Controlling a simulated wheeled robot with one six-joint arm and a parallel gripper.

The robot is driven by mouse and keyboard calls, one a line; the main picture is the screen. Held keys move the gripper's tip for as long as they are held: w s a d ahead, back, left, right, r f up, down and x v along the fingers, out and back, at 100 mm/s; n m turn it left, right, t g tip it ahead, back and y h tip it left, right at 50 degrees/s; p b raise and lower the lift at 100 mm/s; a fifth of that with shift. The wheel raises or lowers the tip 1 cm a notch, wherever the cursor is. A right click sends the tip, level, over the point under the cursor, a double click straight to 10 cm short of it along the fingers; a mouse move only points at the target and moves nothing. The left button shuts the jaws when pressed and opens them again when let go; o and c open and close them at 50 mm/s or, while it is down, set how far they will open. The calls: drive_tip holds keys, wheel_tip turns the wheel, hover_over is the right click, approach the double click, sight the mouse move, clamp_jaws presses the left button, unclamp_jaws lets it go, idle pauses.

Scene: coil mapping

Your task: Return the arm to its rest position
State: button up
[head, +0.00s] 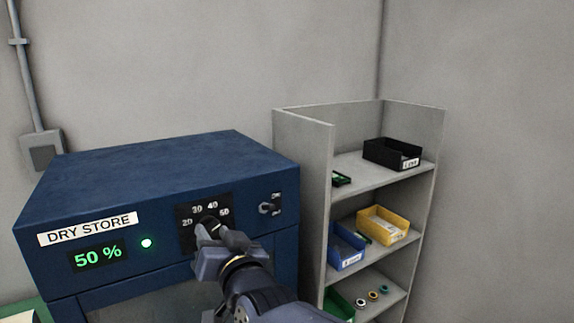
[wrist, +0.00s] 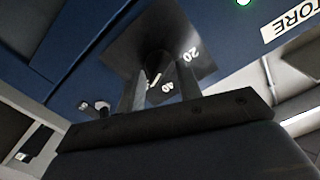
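My gripper (head: 220,235) is at the front of the blue dry store cabinet (head: 150,165), right at its dial knob (head: 209,222). In the wrist view, the two fingers of my gripper (wrist: 158,88) stand apart, one on each side of the dark knob (wrist: 155,64). I cannot tell whether they touch it. The dial plate (wrist: 185,45) carries numbers from 20 to 50. The display (head: 98,256) reads 50 % in green. My arm comes up from the lower edge and hides the cabinet front below the dial.
A toggle switch (head: 269,208) is right of the dial. A grey shelf unit (head: 303,150) stands close to the cabinet's right, with a black bin (head: 390,153), a yellow bin (head: 383,222) and a blue bin (head: 345,248). A bare wall is behind.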

drive_tip(key=v, duration=0.9)
drive_tip(key=shift+b, duration=0.4)
drive_tip(key=shift+s+d, duration=0.15)
drive_tip(key=shift+d, duration=0.05)
